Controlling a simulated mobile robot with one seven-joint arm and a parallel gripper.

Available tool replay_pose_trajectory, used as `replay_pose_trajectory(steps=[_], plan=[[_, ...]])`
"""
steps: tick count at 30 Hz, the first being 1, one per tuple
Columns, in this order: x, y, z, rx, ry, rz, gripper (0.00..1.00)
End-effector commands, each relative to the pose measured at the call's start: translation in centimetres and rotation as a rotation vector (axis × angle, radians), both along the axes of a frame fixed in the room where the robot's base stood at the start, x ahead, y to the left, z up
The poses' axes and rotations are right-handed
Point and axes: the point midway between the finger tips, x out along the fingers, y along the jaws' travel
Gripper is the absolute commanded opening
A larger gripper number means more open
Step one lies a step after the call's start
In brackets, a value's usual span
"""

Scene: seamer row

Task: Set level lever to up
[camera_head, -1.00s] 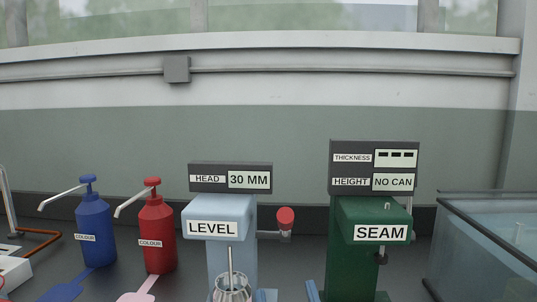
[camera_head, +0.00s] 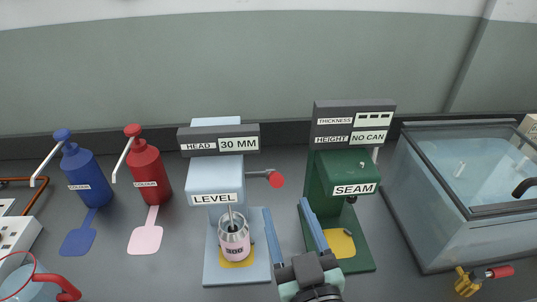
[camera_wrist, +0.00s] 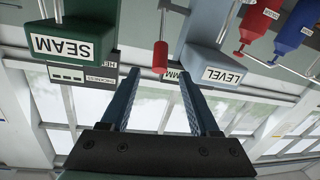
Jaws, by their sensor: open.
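The level machine (camera_head: 216,180) is pale blue, marked LEVEL, with a HEAD 30 MM display (camera_head: 219,140). Its lever (camera_head: 276,180) has a red knob on a grey rod at the machine's right side. The knob seems to point toward me; its exact tilt is unclear. In the upside-down wrist view, the lever's red knob (camera_wrist: 160,58) lies between the fingers in the picture, beyond their tips. My gripper (camera_head: 285,206) is open and empty, blue fingers apart, lower than the knob in the head view and not touching it. It also shows in the wrist view (camera_wrist: 159,73).
An open can (camera_head: 235,247) with a pink label stands under the level head. The green SEAM machine (camera_head: 342,185) is close on the right. Red (camera_head: 149,172) and blue (camera_head: 87,178) colour pumps stand left, a glass-walled tank (camera_head: 460,200) far right.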

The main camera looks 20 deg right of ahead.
Motion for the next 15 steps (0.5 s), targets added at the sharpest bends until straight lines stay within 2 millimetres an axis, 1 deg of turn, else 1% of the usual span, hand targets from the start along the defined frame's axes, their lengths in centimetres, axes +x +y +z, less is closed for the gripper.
replay_pose_trajectory(steps=[3,15], plan=[[1.8,-0.2,0.4,0.001,-0.003,0.001,0.62],[9.2,-1.4,0.3,0.0,-0.002,0.001,0.62]])
